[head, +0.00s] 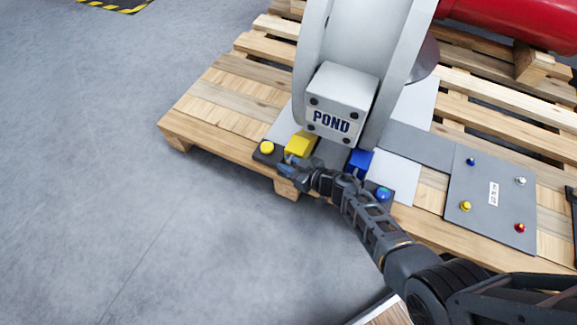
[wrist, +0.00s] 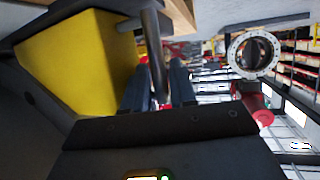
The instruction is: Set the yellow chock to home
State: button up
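The yellow chock (head: 299,144) sits on a dark plate at the front of the pallet, at the lower left of the white POND box. It fills the upper left of the wrist view (wrist: 80,60). A grey rod (wrist: 154,50), apparently its handle, stands beside it. My gripper (head: 288,168) is at the chock's near side. In the wrist view its two fingers (wrist: 158,88) lie close on both sides of the rod and look shut on it. The exact contact is hard to see.
A yellow knob (head: 267,147) is just left of the chock. A blue chock (head: 359,161) and a blue-green knob (head: 383,194) are to the right, near my arm. A grey panel (head: 490,190) with several coloured knobs lies farther right. The floor at left is clear.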

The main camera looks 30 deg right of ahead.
aim_at(295, 154)
grip_shut()
dwell(0.5)
jog(key=shift+w+d, duration=0.6)
jog(key=shift+d, duration=0.25)
jog(key=shift+w+d, duration=0.55)
jog(key=shift+d, duration=0.25)
grip_release()
jog(key=shift+w+d, duration=0.1)
jog(key=shift+r, duration=0.1)
